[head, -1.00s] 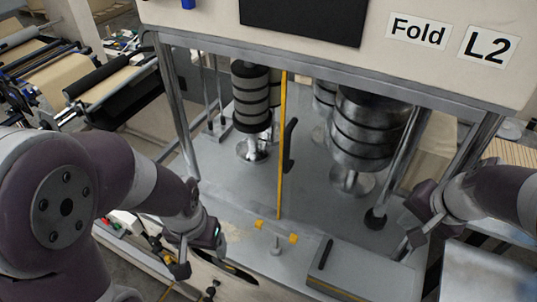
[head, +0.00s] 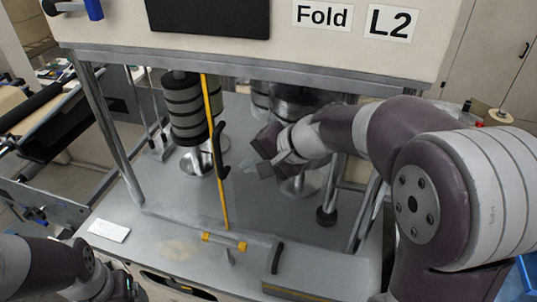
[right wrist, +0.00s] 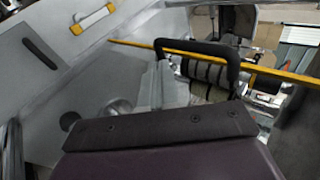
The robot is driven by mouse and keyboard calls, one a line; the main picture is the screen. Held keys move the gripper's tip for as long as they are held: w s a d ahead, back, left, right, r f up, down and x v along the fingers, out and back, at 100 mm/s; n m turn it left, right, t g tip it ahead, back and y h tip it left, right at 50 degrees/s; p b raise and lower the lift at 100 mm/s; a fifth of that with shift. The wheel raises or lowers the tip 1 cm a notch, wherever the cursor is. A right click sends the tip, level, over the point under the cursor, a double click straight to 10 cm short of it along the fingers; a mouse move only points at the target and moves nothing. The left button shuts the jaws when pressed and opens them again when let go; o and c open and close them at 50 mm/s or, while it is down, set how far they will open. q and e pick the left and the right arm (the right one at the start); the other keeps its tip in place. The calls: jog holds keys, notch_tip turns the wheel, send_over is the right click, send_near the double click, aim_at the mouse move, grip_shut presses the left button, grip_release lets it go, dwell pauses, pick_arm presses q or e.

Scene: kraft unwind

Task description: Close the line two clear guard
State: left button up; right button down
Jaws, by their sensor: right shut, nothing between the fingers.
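The clear guard of line two shows by its yellow edge strip (head: 212,140) and black handle (head: 219,150); its see-through pane is hard to make out. In the right wrist view the handle (right wrist: 198,46) arches beside the yellow strip (right wrist: 265,70). My right gripper (head: 250,165) is shut and empty, just right of the handle; a small gap seems to lie between. Its fingers (right wrist: 160,88) point toward the handle. My left gripper (head: 125,288) is low at the bottom left, partly cut off, its jaws unclear.
Banded rollers (head: 185,110) and a metal roller (head: 295,110) stand behind the strip. A yellow-ended bar (head: 224,241) and a grey box with a black handle (head: 310,268) are at the front. A white card (head: 109,230) lies on the deck at left.

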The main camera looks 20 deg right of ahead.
aim_at(222, 163)
jog(key=w+a+p, duration=0.2)
jog(key=a, duration=0.1)
jog(key=shift+w+f, duration=0.2)
jog(key=shift+w, duration=0.2)
pick_arm(q)
notch_tip(222, 163, up, 2)
jog(key=shift+r, duration=0.25)
pick_arm(e)
jog(key=shift+w+a+f, duration=0.15)
jog(key=shift+w+a, duration=0.1)
jog(key=shift+w, duration=0.05)
